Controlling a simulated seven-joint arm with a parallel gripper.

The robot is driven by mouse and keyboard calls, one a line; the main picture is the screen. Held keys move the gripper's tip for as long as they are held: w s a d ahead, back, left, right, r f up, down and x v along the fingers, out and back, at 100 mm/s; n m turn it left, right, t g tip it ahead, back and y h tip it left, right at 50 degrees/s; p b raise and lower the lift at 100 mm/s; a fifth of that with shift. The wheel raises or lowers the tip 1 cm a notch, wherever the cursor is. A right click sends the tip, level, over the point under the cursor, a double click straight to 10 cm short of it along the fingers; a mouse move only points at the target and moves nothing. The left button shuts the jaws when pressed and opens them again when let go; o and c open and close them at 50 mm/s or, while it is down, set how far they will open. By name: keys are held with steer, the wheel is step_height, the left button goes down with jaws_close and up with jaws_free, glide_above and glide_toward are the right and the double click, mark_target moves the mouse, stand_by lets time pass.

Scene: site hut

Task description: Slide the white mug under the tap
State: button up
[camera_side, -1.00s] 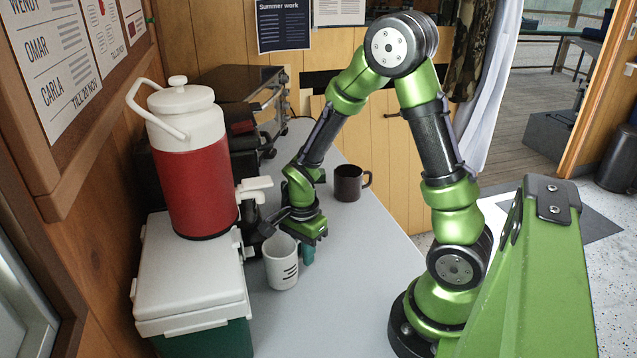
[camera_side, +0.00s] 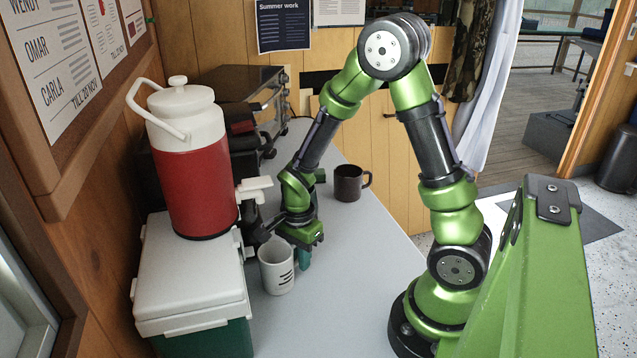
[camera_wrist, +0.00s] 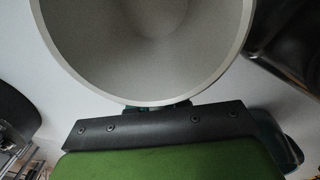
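The white mug (camera_side: 277,270) with dark stripes stands upright on the grey counter, right of the cooler box, in the side view. Its open mouth (camera_wrist: 150,75) fills the upper middle of the wrist view and looks empty. My gripper (camera_side: 303,258) is low beside the mug's right side, its teal finger part close against the mug wall; contact is not clear. The wrist view shows a little teal at the rim, but the fingers are mostly hidden, so their opening cannot be told. The white tap (camera_side: 254,187) sticks out from the red drinks cooler (camera_side: 195,185), above and behind the mug.
A white-lidded cooler box (camera_side: 190,275) bears the drinks cooler, left of the mug. A dark mug (camera_side: 348,183) stands farther back on the counter (camera_side: 345,270). A dark oven (camera_side: 235,85) is at the back. The counter's front and right are clear.

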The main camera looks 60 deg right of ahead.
steer(key=o, duration=0.5)
steer(key=shift+r, duration=0.1)
